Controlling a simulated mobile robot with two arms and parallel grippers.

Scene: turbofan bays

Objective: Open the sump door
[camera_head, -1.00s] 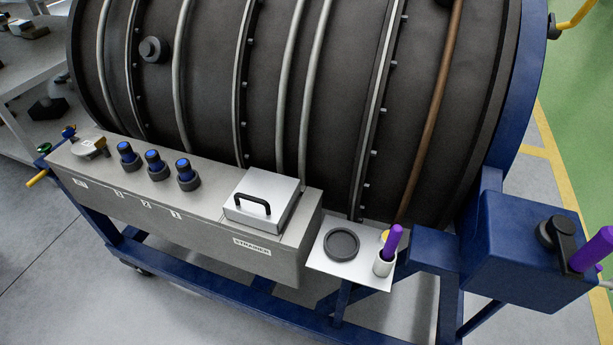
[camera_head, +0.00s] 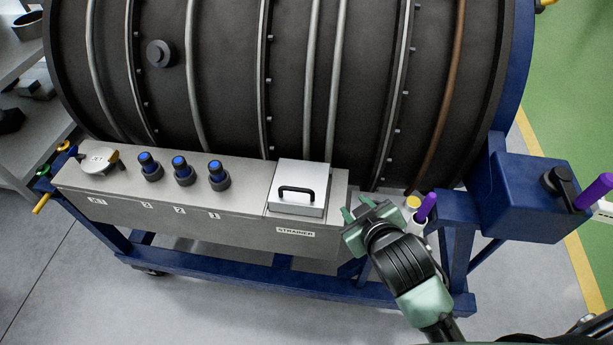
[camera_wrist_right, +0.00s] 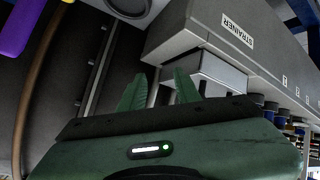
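A silver box-shaped lid (camera_head: 300,205) with a black bar handle (camera_head: 297,190) sits on the grey housing above a STRAINER label (camera_head: 295,232). I take it to be the sump door; it looks shut. My right gripper (camera_head: 356,207) is just right of the lid, apart from the handle, with its green fingers spread and empty. In the right wrist view the fingers (camera_wrist_right: 160,90) are also apart, and the silver lid (camera_wrist_right: 215,72) lies just beyond them. The handle cannot be made out there. My left gripper is not in view.
Several blue-topped knobs (camera_head: 181,171) stand left of the lid. A purple handle (camera_head: 427,207) stands close to the right of my gripper. The large dark engine casing (camera_head: 230,80) rises behind. A blue box (camera_head: 530,195) with another purple handle is at right.

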